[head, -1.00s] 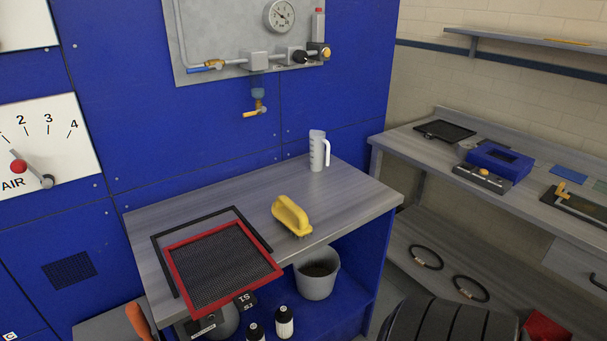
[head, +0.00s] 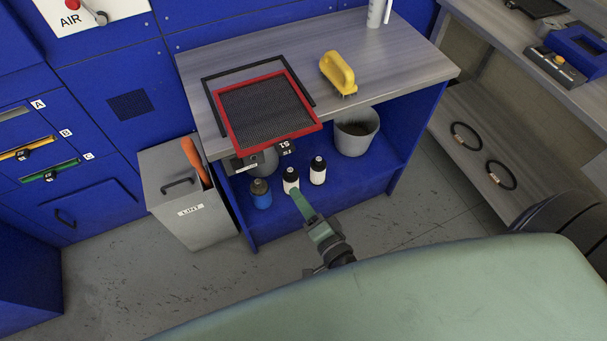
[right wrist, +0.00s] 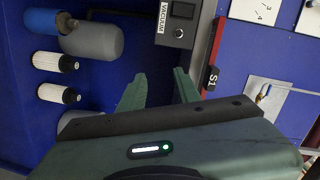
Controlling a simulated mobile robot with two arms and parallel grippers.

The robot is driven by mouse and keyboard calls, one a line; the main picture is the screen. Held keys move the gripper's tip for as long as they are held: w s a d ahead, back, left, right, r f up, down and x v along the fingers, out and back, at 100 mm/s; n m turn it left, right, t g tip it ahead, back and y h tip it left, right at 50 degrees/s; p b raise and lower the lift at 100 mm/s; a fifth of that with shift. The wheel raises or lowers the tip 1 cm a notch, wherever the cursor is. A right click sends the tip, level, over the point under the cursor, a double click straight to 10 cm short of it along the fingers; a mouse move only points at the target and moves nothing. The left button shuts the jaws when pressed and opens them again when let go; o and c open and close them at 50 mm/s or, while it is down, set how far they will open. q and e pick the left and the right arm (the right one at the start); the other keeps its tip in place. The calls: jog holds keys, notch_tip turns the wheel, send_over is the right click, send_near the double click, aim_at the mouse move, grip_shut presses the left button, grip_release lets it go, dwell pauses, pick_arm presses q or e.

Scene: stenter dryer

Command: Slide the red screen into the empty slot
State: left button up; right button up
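The red screen (head: 265,110), a red frame with dark mesh, lies on the workbench and overhangs its front edge. In the right wrist view its red edge (right wrist: 213,50) seems to show beside a black S1 tag. On the blue machine at left, slot A (head: 14,113) shows no coloured screen edge; slot B (head: 27,148) holds a yellow-edged screen and slot C (head: 52,172) a green-edged one. My right gripper (head: 301,200) is below and in front of the bench edge. Its fingers (right wrist: 160,90) are apart with nothing between them. My left gripper is not in view.
A black frame (head: 207,82) lies partly under the red screen. A yellow-handled brush (head: 339,72) stands to its right. A grey lint bin (head: 190,205) stands left of the bench. Bottles (head: 291,180) and a bucket (head: 356,138) are underneath. Floor before the machine is clear.

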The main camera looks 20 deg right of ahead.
aim_at(287, 151)
notch_tip(287, 151, up, 9)
jog(key=m+t+h, duration=0.1)
jog(key=m, duration=0.4)
jog(key=shift+n, duration=0.3)
jog(key=w, duration=1)
jog(key=shift+w+d+f, duration=0.1)
jog(key=shift+w+f, duration=0.1)
jog(key=shift+w, duration=0.2)
grip_shut()
jog(key=shift+r+p, duration=0.2)
jog(key=shift+p, duration=0.25)
